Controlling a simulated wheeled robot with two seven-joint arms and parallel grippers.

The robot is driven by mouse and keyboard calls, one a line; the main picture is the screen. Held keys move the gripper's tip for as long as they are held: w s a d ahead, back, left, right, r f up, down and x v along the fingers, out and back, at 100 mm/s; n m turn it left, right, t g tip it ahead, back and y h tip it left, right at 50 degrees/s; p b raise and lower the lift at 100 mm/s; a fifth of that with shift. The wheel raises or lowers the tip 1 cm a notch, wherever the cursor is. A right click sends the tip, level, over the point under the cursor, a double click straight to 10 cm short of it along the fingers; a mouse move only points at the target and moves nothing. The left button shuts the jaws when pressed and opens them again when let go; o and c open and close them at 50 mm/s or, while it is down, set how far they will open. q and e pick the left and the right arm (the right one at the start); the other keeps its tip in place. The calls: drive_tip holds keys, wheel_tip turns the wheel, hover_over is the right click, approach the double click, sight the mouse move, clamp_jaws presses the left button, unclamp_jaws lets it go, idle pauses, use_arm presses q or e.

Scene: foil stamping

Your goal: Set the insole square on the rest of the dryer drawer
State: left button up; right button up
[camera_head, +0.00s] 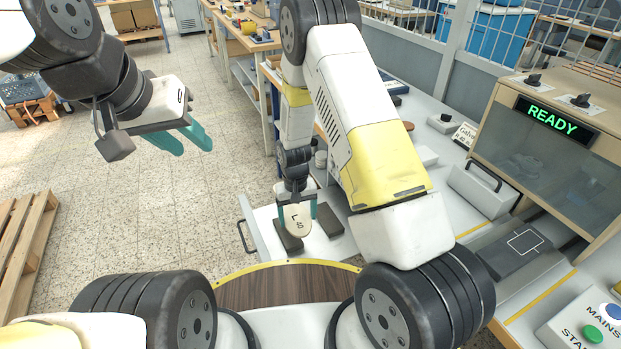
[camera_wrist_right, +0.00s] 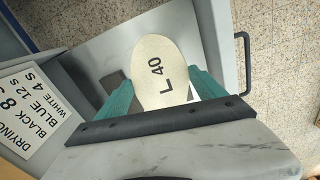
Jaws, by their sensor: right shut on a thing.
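The insole (camera_head: 296,217) is pale cream and marked "L 40"; it also shows in the right wrist view (camera_wrist_right: 160,75). My right gripper (camera_head: 298,208) is shut on it, with a teal finger at each side edge. The insole is over the open dryer drawer (camera_head: 265,222), between the dark pads of the rest (camera_head: 329,219). Whether it touches the rest I cannot tell. In the right wrist view the drawer floor (camera_wrist_right: 115,45) lies behind the insole, and most of the rest is hidden. My left gripper (camera_head: 188,138) is open and empty, above the floor at left.
The drawer handle (camera_head: 246,237) sticks out at the left. A drying-time sign (camera_wrist_right: 30,112) stands beside the drawer. A machine with a green "READY" display (camera_head: 556,120) and a control box with green and blue buttons (camera_head: 590,320) are at right. A wooden pallet (camera_head: 25,245) lies at left.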

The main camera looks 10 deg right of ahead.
sight(293, 222)
drive_tip(key=shift+s+a+f, duration=0.15)
drive_tip(key=shift+a+f, duration=0.75)
drive_tip(key=shift+f, duration=3.75)
drive_tip(key=shift+f, duration=0.75)
drive_tip(key=o, duration=1.4)
drive_tip(key=shift+r, duration=0.1)
wheel_tip(293, 222, up, 8)
drive_tip(key=shift+f, duration=0.2)
